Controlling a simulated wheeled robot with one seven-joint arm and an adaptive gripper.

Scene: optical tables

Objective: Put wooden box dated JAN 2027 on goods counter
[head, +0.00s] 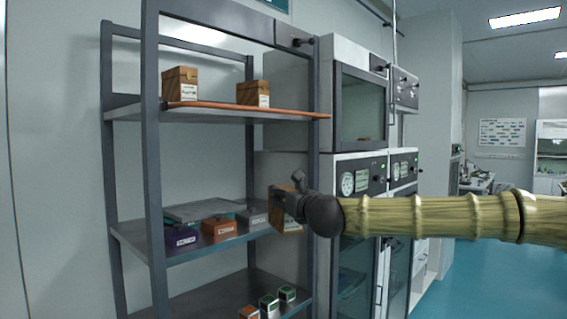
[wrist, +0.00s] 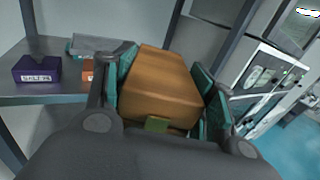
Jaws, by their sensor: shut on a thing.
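My gripper (wrist: 165,100) is shut on a brown wooden box (wrist: 160,82), with the finger pads pressed on its two sides. In the head view the held box (head: 288,222) is partly behind my gripper (head: 290,200), at the right front of the middle shelf. Its date label cannot be read. Two more wooden boxes stand on the top shelf, one at the left (head: 180,84) and one at the right (head: 253,93), with white labels too small to read. I cannot make out a goods counter in either view.
The middle shelf (head: 185,254) holds a purple box (head: 182,238), an orange-brown box (head: 219,228), a grey box (head: 252,217) and a flat grey item. Small boxes (head: 268,302) sit on the lower shelf. Ovens (head: 362,110) stand right of the rack. Open blue floor (head: 470,275) lies at the right.

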